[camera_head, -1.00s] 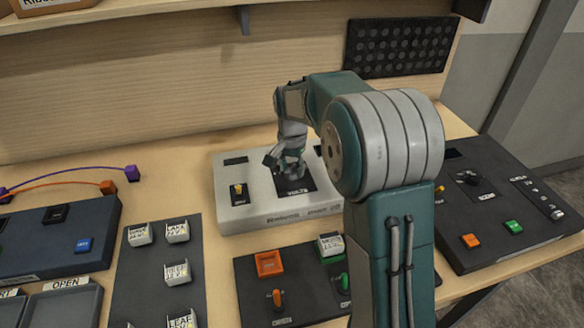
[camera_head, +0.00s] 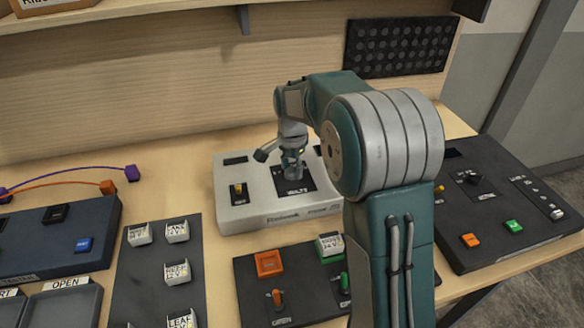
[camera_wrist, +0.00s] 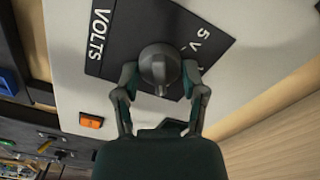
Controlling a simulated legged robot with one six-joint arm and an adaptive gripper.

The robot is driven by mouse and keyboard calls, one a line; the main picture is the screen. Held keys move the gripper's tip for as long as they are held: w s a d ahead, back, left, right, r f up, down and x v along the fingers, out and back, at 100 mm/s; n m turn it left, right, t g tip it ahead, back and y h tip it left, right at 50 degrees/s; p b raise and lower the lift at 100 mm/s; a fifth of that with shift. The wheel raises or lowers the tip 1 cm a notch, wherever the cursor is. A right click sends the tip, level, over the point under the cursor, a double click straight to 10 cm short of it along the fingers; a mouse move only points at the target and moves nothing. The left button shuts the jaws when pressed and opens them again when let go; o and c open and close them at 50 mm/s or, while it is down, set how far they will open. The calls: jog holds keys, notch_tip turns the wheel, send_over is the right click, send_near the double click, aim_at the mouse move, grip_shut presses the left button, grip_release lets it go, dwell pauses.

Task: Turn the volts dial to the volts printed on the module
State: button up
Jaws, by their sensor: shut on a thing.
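The volts dial (camera_wrist: 160,66) is a round dark grey knob on a black plate lettered VOLTS. In the wrist view a "5 V" mark shows beside it, and a pale line on the knob points toward my gripper's palm. My gripper (camera_wrist: 160,74) is shut on the dial, one finger on each side. In the head view my gripper (camera_head: 292,172) is over the black plate of the pale grey supply box (camera_head: 265,216) and hides the dial. A white labelled module (camera_head: 329,246) sits in the dark panel in front; its print is too small to read.
More white modules (camera_head: 177,272) stand on a dark board at left. The supply has a small yellowish switch (camera_head: 238,193). The dark front panel (camera_head: 255,300) has an orange socket and levers. Another dark console (camera_head: 490,235) stands at right. A wooden wall rises behind.

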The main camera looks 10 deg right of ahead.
jog(key=shift+f, duration=0.15)
jog(key=o, duration=1.1)
jog(key=shift+a, duration=0.1)
jog(key=shift+o, duration=0.2)
notch_tip(320, 180, up, 12)
jog(key=shift+w+a, duration=0.1)
